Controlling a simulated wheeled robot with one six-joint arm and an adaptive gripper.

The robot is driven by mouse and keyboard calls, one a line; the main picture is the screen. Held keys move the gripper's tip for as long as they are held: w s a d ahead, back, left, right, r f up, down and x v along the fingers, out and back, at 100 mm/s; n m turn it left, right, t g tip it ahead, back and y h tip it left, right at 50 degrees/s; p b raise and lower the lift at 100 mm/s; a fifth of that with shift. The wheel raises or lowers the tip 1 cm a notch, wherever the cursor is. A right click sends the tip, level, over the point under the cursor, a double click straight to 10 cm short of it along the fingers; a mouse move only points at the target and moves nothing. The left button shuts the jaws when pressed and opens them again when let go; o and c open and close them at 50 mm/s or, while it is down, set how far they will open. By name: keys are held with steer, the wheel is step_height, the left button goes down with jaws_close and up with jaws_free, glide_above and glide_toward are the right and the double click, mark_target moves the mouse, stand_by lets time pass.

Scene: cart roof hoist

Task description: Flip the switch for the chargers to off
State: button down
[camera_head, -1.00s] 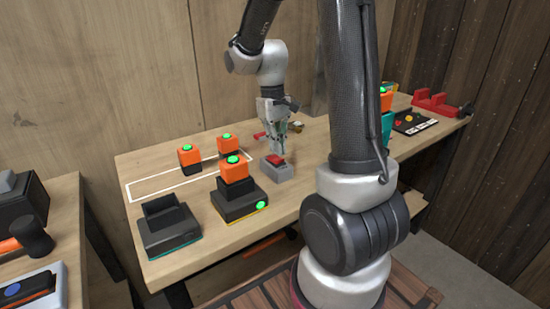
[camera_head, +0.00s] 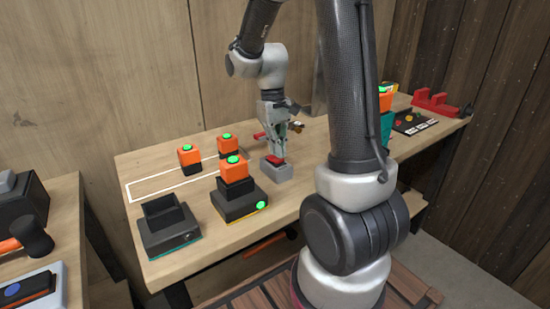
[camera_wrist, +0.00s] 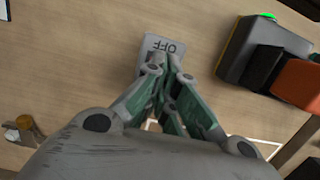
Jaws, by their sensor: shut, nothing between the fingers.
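The charger switch is a grey box (camera_head: 277,172) with a red rocker (camera_head: 277,160) on top, on the workbench. In the wrist view the box (camera_wrist: 152,44) shows the word OFF at its visible end; my fingers hide the rocker there. My gripper (camera_head: 274,150) is shut and empty, pointing down, with its tips at the rocker; I cannot tell whether they touch it. It also shows in the wrist view (camera_wrist: 167,62). A charger (camera_head: 240,203) with an orange battery (camera_head: 234,170) and a lit green lamp stands left of the switch. A second charger (camera_head: 168,230) is empty and its lamp is dark.
Two orange batteries (camera_head: 189,157) (camera_head: 228,144) stand by a white outlined area (camera_head: 150,190) at the back left. A red item (camera_head: 259,135) lies behind my gripper. A red holder (camera_head: 437,103) is at the far right. Bare bench surrounds the switch's front.

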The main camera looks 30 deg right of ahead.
mark_target(276, 158)
steer(key=shift+s+f, duration=0.15)
steer(key=shift+f, duration=0.65)
stand_by(0.4)
steer(key=shift+r, duration=0.1)
steer(key=shift+w+r, duration=0.2)
steer(key=shift+r, duration=0.95)
steer(key=shift+w+r, duration=0.2)
steer(key=shift+r, duration=0.9)
steer(key=shift+w+r, duration=0.2)
steer(key=shift+r, duration=0.95)
steer(key=s+a+r+t, duration=0.1)
steer(key=s+r+t, duration=0.2)
steer(key=s, duration=0.5)
steer(key=s+a+r+t, duration=0.2)
steer(key=s+r, duration=0.3)
steer(key=s, duration=0.4)
steer(key=shift+r+t, duration=0.3)
steer(key=shift+t, duration=0.3)
steer(key=shift+f, duration=0.1)
